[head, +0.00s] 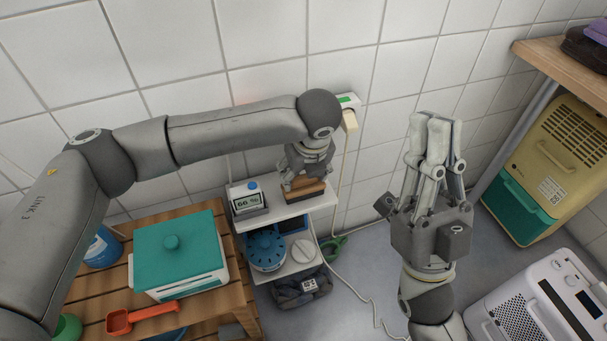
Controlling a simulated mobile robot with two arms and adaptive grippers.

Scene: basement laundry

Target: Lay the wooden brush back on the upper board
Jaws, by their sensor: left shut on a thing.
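The wooden brush (304,191) is a brown block with a darker underside. My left gripper (303,184) points down and is shut on it, hiding part of its top. The brush is at the right part of the white upper board (270,213) of a small shelf by the wall. I cannot tell whether it touches the board or hovers just above it. My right gripper (436,125) points up and away over the floor at the right, with nothing visible in it. Its finger gap is unclear from this angle.
A display box (247,199) stands on the upper board's left end. A blue round item (266,250) and white dial (303,251) are below. A wooden slatted table (195,312) holds a teal-lidded box (178,254). A white cable (352,285) trails across the floor.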

